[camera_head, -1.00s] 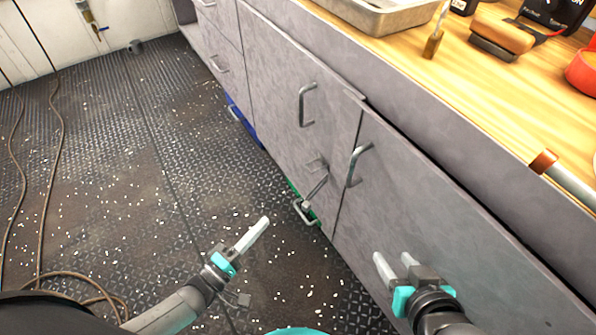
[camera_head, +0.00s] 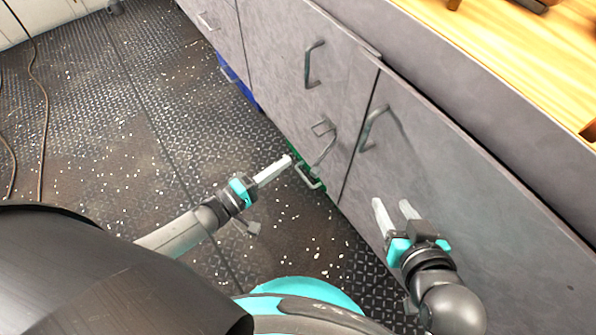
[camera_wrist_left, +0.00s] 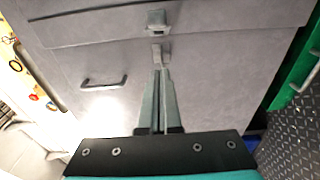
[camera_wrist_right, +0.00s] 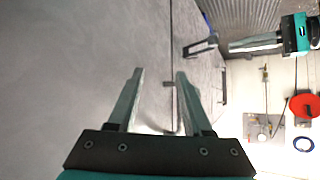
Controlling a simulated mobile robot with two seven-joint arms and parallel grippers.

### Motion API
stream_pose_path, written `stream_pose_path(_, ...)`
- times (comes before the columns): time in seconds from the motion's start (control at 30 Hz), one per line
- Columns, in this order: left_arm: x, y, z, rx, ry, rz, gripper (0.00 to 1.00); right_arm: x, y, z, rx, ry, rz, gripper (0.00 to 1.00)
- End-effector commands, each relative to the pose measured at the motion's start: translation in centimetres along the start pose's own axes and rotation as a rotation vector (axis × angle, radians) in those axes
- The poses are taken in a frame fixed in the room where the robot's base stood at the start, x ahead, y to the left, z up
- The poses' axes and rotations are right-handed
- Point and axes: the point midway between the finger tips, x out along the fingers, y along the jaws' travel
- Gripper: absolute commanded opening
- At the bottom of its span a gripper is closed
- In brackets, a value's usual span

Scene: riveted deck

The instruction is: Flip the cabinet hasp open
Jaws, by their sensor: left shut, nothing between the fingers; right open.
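I cannot tell clearly how the hasp's flap stands. My left gripper (camera_head: 289,159) is shut and empty, its tips pointing at the hasp; in the left wrist view the tips (camera_wrist_left: 161,72) are just under the lower piece. Contact cannot be told. My right gripper (camera_head: 392,203) is open and empty in front of the right door.
Bar handles stick out from the cabinet (camera_head: 314,64) and the right door (camera_head: 372,128). A green crate (camera_head: 305,172) and a blue one (camera_head: 238,84) show under the cabinet edge. A wooden worktop (camera_head: 500,50) lies above. The riveted floor (camera_head: 110,140) at left is mostly clear.

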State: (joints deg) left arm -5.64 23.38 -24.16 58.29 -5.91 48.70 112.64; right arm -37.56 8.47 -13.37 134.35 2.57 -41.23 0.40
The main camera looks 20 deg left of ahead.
Motion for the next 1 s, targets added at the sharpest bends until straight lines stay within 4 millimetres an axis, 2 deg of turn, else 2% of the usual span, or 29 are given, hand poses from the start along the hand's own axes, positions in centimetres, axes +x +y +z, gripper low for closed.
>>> stream_pose_path(0.1, 1.4, 0.0, 0.0, 0.001, 0.0, 0.004, 0.0, 0.3, -0.6, -0.1, 0.006, 0.056, -0.017, 0.5)
stream_pose_path(0.2, 1.6, 0.0, 1.9, -0.005, 0.0, 0.003, 0.0, 0.3, -0.8, -0.4, 0.008, 0.075, -0.021, 0.5)
stream_pose_path(0.4, 2.1, 0.0, 3.6, -0.001, 0.0, 0.002, 0.0, 0.4, -1.1, -0.6, 0.012, 0.113, -0.031, 0.5)
stream_pose_path(1.0, 2.1, 0.1, 4.2, -0.002, 0.021, 0.001, 0.0, 0.3, -1.1, -0.5, 0.01, 0.096, -0.028, 0.5)
